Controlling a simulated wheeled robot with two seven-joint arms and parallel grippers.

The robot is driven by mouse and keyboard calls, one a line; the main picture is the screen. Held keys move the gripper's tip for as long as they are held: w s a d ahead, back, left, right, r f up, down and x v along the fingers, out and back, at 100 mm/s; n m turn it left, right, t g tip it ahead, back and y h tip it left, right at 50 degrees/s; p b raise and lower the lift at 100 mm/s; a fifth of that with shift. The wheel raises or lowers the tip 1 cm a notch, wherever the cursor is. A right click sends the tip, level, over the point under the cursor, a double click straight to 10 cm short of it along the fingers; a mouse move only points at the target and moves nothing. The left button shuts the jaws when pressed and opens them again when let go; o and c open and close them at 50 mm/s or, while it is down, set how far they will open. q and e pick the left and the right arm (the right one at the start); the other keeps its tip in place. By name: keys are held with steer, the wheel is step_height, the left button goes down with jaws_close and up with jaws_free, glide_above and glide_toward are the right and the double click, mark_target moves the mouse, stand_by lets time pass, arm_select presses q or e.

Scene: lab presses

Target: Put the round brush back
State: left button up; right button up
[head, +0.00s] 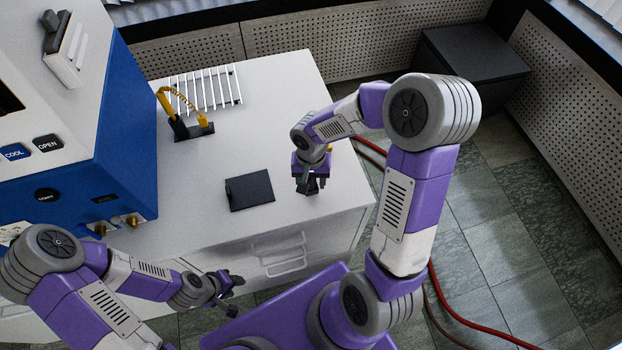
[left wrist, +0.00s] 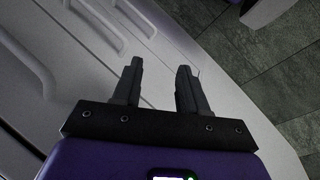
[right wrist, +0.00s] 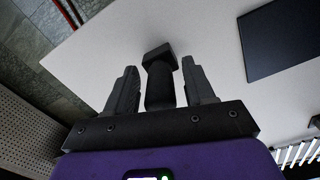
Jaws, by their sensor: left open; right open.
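A dark upright piece (right wrist: 160,80) with a blocky end and a thicker rounded body stands between the open fingers of my right gripper (right wrist: 162,88). Its lower part shows on the white worktop below that gripper in the head view (head: 312,187). I cannot tell for sure whether it is the round brush or a holder; no bristles show. My right gripper hides most of it in the head view. My left gripper (head: 228,290) is open and empty, low in front of the cabinet's drawer front. It also shows open in the left wrist view (left wrist: 158,85).
On the white worktop (head: 235,150) lie a dark flat pad (head: 249,190) and a white slatted rack (head: 206,88). A black stand (head: 190,130) with a yellow coiled part is behind. A blue and white press (head: 130,130) stands left. Red hoses (head: 470,325) run on the floor.

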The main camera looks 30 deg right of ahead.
steer(key=shift+r+p, duration=0.3)
step_height(320, 180, up, 12)
steer(key=p, duration=0.3)
steer(key=shift+w+f, duration=0.1)
steer(key=shift+f, duration=0.05)
